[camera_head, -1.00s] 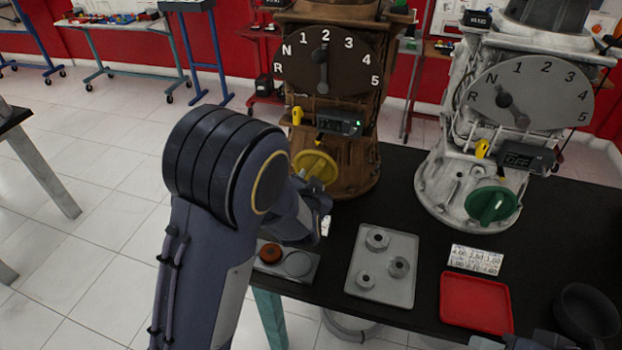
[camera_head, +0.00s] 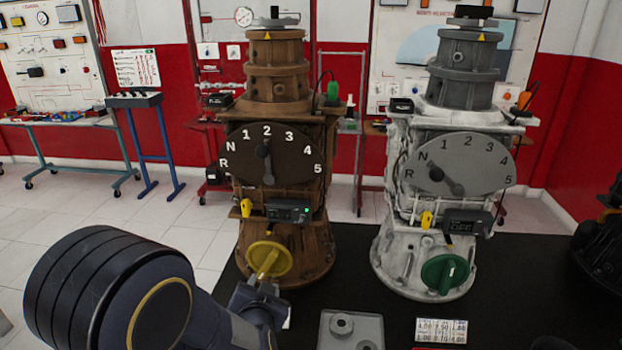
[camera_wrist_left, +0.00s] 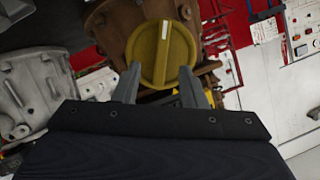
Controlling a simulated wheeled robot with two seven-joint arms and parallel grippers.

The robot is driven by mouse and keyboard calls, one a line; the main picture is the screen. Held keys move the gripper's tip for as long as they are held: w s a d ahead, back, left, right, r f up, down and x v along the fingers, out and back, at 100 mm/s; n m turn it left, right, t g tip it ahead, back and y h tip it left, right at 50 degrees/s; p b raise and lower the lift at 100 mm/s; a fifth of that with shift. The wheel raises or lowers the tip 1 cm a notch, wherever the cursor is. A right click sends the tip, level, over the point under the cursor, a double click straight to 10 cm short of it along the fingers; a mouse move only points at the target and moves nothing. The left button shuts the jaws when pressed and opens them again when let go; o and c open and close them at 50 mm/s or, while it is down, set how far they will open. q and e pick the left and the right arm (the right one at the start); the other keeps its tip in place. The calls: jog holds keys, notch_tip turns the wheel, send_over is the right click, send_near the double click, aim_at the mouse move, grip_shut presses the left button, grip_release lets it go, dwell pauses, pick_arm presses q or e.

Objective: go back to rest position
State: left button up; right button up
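My left gripper (camera_head: 262,300) is just below and in front of the yellow knob (camera_head: 268,258) on the brown engine trainer (camera_head: 285,225). In the left wrist view its two fingers (camera_wrist_left: 160,88) are apart with nothing clamped between them. The yellow knob (camera_wrist_left: 162,52) shows beyond and between the fingertips; I cannot tell whether they touch it. My left arm reaches in from the lower left of the head view. My right gripper is not in the current views.
A grey trainer (camera_head: 425,250) with a green knob (camera_head: 445,272) stands to the right on the black table (camera_head: 340,290). A grey tray (camera_head: 330,340) with ring parts and a label card (camera_head: 441,330) lie in front. Free floor is at left.

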pick_arm(q)
jog(key=s+a+r+n+g+h, duration=0.1)
jog(key=s+n+g+h, duration=0.1)
jog(key=s, duration=0.7)
jog(key=s+a+r+n+g+h, duration=0.2)
jog(key=s+g, duration=0.1)
jog(key=s, duration=0.6)
jog(key=s+a+r+n+g+h, duration=0.1)
jog(key=s+a+r+g, duration=0.1)
jog(key=s, duration=0.8)
jog(key=shift+r+n+g+h, duration=0.15)
jog(key=shift+n+g+h, duration=0.25)
jog(key=shift+g, duration=0.1)
